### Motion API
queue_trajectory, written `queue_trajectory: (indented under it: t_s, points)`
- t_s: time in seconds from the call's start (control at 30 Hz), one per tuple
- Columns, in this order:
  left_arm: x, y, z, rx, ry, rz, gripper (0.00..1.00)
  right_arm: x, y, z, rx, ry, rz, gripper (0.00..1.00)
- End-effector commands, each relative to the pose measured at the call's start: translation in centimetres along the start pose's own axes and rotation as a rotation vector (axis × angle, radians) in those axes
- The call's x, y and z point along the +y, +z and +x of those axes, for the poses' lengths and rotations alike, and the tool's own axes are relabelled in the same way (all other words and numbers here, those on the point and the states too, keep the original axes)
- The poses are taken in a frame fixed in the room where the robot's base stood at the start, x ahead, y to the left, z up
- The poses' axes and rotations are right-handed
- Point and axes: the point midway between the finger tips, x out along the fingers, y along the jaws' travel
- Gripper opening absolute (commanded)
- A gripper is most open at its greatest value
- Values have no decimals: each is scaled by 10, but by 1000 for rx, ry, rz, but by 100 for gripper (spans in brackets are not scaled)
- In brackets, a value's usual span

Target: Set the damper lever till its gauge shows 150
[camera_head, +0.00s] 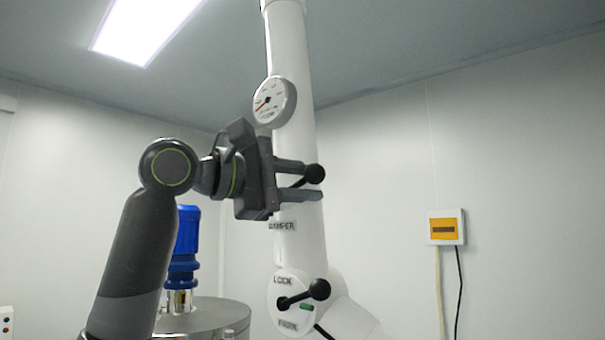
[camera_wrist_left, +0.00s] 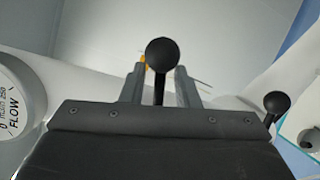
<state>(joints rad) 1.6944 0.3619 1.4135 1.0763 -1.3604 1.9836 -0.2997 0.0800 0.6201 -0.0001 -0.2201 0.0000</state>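The damper lever (camera_head: 314,173) has a black ball knob and sits on the white column above a "DAMPER" label (camera_head: 282,226). My left gripper (camera_head: 312,181) reaches it from the left, one finger above and one below. In the left wrist view, the knob (camera_wrist_left: 162,55) and its shaft stand between the two fingers (camera_wrist_left: 161,80), with gaps on both sides, so the gripper is open around the lever. The round gauge (camera_head: 274,102) is higher on the column; its red needle points to the lower left, at the low end. Its "FLOW" face (camera_wrist_left: 12,110) is partly visible in the wrist view.
A second black-knobbed lever (camera_head: 319,289) sits below on a round LOCK/PARK plate (camera_head: 290,303); its knob also shows in the wrist view (camera_wrist_left: 276,102). A blue motor (camera_head: 185,245) on a steel vessel (camera_head: 210,318) stands behind my left arm. A yellow-fronted box (camera_head: 444,228) hangs on the right wall.

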Motion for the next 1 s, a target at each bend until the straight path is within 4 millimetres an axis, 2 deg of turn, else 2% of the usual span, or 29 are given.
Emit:
queue_trajectory:
  t_s: [0.2,0.43,1.0]
  points:
    - [0,0,0,0,0,0,28,2,0,0,0,2,-1,0]
    - [0,0,0,0,0,0,0,2,0,0,0,2,-1,0]
    - [3,0,0,-6,18,-56,0,1,1,6,0,1,0,0]
